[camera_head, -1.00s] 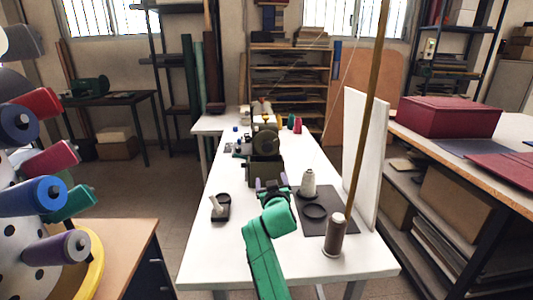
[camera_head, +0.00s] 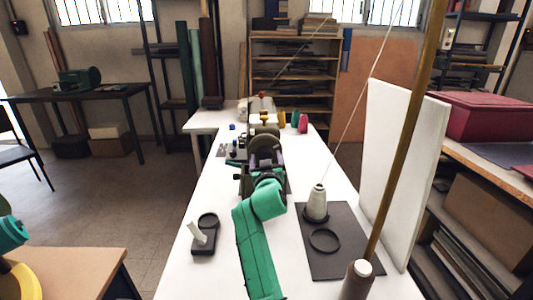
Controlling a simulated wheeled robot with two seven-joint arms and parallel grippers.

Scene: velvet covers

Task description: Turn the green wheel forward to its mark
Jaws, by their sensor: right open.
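The dark olive-green wheel (camera_head: 266,146) is on the near end of a sewing machine on the long white table (camera_head: 200,272). My right arm, in a green sleeve, reaches up from the bottom of the view. My right gripper (camera_head: 263,164) is open just in front of the wheel, with purple parts showing at either side. It hides the wheel's lower part, and I cannot tell whether it touches the wheel. The mark is too small to make out. My left gripper is not in view.
A thread cone (camera_head: 316,204) stands on a dark mat (camera_head: 341,262) with a black ring (camera_head: 324,240). A brown spool (camera_head: 357,281) and pole stand at front right, by a white upright panel (camera_head: 398,170). A small black holder (camera_head: 205,235) lies left of my arm.

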